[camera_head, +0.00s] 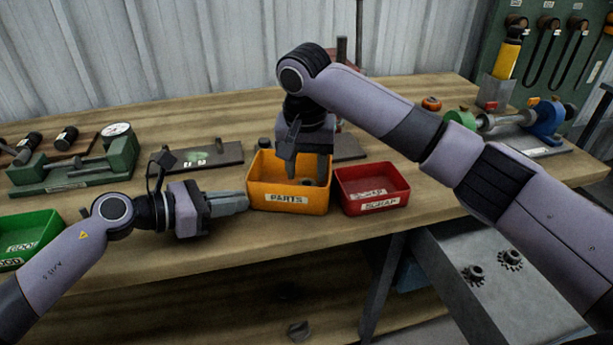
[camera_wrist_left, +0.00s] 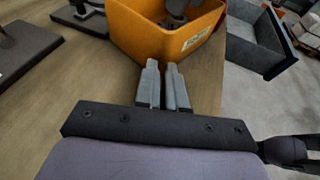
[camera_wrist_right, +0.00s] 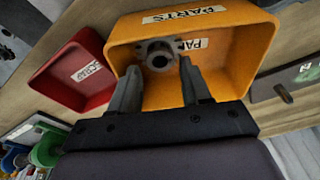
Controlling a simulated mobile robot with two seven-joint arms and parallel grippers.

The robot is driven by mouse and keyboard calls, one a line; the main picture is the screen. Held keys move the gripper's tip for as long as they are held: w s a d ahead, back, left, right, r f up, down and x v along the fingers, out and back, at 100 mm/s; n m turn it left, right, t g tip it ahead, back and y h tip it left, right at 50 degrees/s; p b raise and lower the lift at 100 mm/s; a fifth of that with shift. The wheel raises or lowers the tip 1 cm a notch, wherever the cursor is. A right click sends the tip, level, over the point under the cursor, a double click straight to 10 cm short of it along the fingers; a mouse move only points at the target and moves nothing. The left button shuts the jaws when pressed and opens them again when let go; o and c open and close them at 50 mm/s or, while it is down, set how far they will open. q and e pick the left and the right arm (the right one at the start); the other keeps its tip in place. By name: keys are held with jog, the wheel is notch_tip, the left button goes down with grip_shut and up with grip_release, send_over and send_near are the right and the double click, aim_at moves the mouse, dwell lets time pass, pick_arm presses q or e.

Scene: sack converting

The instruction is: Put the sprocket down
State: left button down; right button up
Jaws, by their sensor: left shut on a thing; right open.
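A grey sprocket (camera_wrist_right: 160,55) with a round bore lies in the orange PARTS bin (camera_wrist_right: 200,30). In the head view the bin (camera_head: 289,209) stands on the bench. My right gripper (camera_head: 307,172) reaches down into it from above. In the right wrist view its open fingers (camera_wrist_right: 158,85) stand apart just below the sprocket, with nothing visible between them. My left gripper (camera_head: 246,201) is level beside the bin's left wall. Its fingers (camera_wrist_left: 163,68) are nearly together in the left wrist view. What they hold cannot be made out, nor whether the tips touch the bin.
A red SCRAP bin (camera_head: 371,198) stands close right of the PARTS bin. A green bin (camera_head: 28,238) is at the left. Fixtures and a dial gauge (camera_head: 116,129) line the back. Two dark toothed parts (camera_head: 474,273) lie on a grey surface at the lower right.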

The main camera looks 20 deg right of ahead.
pick_arm(q)
jog(key=shift+w+a+r, duration=0.1)
jog(key=shift+w+a, duration=0.05)
jog(key=shift+w, duration=0.1)
pick_arm(e)
notch_tip(320, 180, up, 9)
jog(key=s, duration=0.1)
jog(key=shift+s+a, duration=0.2)
jog(key=shift+a, duration=0.05)
pick_arm(q)
jog(key=c, duration=1.2)
grip_release()
jog(key=shift+o, duration=0.3)
pick_arm(e)
jog(key=shift+w+f, duration=0.15)
pick_arm(q)
jog(key=shift+s, duration=0.1)
